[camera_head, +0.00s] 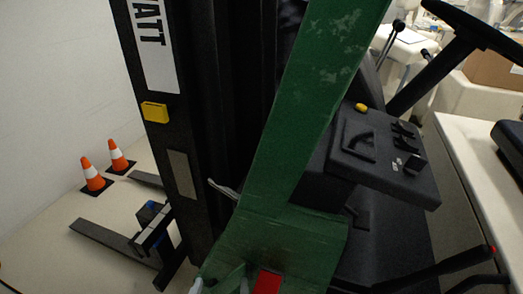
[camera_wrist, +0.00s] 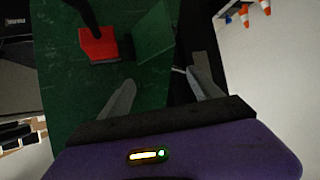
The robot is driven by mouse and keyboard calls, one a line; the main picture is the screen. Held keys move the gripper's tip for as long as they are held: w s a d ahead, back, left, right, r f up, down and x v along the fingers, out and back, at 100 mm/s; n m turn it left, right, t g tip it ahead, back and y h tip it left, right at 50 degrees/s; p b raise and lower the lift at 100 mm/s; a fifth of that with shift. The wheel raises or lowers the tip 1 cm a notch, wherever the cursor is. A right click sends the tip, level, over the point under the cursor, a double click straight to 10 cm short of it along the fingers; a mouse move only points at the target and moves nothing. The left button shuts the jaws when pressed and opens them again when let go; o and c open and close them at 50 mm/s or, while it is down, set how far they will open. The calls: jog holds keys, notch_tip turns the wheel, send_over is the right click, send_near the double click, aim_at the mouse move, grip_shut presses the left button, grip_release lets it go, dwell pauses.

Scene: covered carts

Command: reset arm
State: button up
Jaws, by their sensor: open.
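My gripper (camera_wrist: 160,90) shows in the wrist view, its two grey fingers spread apart with nothing between them. Its purple body fills the bottom of that view. Beyond the fingers is the green body of a forklift (camera_wrist: 75,120), with a red block (camera_wrist: 97,45) on it. The gap between the fingers and the green surface is hard to judge. In the head view the green forklift frame (camera_head: 310,100) crosses the middle, and the red block (camera_head: 267,282) shows at the bottom edge. I cannot make out my gripper clearly in the head view.
The forklift's dark mast (camera_head: 175,120) stands left of the green frame, with forks (camera_head: 112,240) low on the floor. Two orange cones (camera_head: 94,175) stand by the white wall. A black control panel (camera_head: 375,150) and a white counter (camera_head: 475,165) are at right. Floor at lower left is clear.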

jog(key=s+d+r+t, duration=0.1)
jog(key=s+d+t, duration=0.1)
jog(key=s+d, duration=2.3)
jog(key=d, duration=0.3)
jog(key=shift+s+t, duration=0.2)
jog(key=shift+t, duration=0.1)
